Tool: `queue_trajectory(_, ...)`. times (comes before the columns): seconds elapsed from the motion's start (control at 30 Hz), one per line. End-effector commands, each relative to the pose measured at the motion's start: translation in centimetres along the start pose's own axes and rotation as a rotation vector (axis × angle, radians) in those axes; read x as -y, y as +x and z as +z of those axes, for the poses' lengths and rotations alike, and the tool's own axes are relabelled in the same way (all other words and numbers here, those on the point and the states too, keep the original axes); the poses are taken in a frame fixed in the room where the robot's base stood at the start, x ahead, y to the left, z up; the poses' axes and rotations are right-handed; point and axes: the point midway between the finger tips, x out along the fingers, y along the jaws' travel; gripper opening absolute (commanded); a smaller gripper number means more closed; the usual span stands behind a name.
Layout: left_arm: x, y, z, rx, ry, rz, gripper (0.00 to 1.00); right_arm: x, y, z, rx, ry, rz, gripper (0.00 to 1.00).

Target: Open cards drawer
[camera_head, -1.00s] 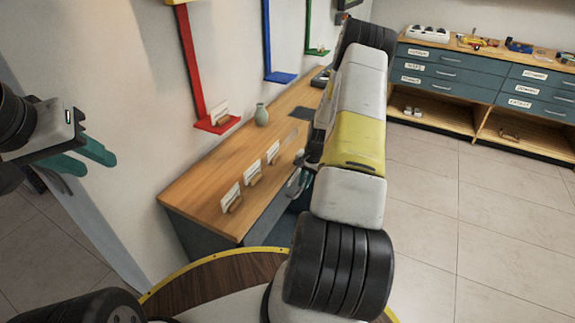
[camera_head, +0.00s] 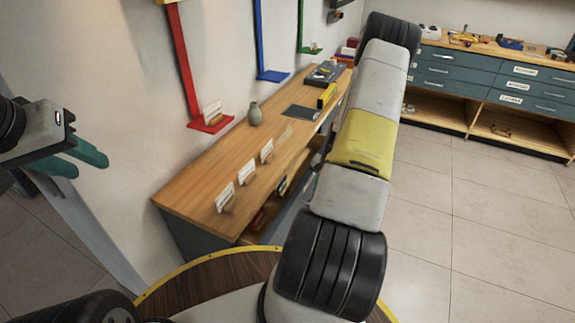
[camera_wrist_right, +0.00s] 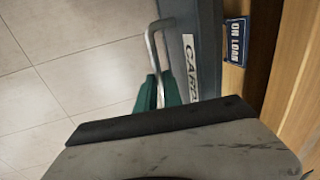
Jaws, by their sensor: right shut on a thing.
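The cards drawer front (camera_wrist_right: 207,40) is a dark grey-blue panel in the right wrist view, with a white label (camera_wrist_right: 190,62) partly reading "CARD". Its metal bar handle (camera_wrist_right: 153,42) stands out from the panel. My right gripper (camera_wrist_right: 157,90) has its green fingers closed around the lower part of this handle. In the head view my right arm hides the gripper and handle, and I cannot tell how far the drawer is out. My left gripper (camera_head: 88,164) is open and empty at the far left, away from the workbench (camera_head: 185,185).
A blue "ON LOAN" sign (camera_wrist_right: 236,42) is beside the drawer front. Another drawer cabinet (camera_head: 460,75) stands at the back right. The tiled floor (camera_head: 450,215) is clear.

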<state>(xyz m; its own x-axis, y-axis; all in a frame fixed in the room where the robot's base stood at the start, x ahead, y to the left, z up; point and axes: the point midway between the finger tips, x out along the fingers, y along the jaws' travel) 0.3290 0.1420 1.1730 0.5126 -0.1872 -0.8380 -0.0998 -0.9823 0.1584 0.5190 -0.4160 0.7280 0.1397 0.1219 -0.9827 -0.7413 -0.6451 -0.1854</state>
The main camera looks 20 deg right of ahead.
Motion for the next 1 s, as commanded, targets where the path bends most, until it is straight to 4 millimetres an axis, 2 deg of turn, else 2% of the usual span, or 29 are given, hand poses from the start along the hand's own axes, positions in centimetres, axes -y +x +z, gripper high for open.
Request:
queue_trajectory(0.03,0.0,0.0,0.0,0.000,0.000,0.000,0.36,-1.6,-0.3,0.0,0.001,0.007,0.001,0.00)
queue_trajectory(0.2,0.0,0.0,0.0,0.000,0.000,0.000,0.36,-5.9,-1.2,0.1,0.000,0.007,0.000,0.00)
queue_trajectory(0.5,0.0,0.0,0.0,0.000,0.000,0.000,0.36,-11.5,-2.2,0.1,0.001,0.004,0.000,0.00)
queue_trajectory(0.73,0.0,0.0,0.0,0.000,0.000,0.000,0.36,-13.5,-2.6,0.2,0.001,0.002,0.000,0.00)
queue_trajectory(1.0,0.0,0.0,0.0,0.000,0.000,0.000,0.36,-14.0,-2.7,0.2,0.002,-0.001,0.000,0.00)
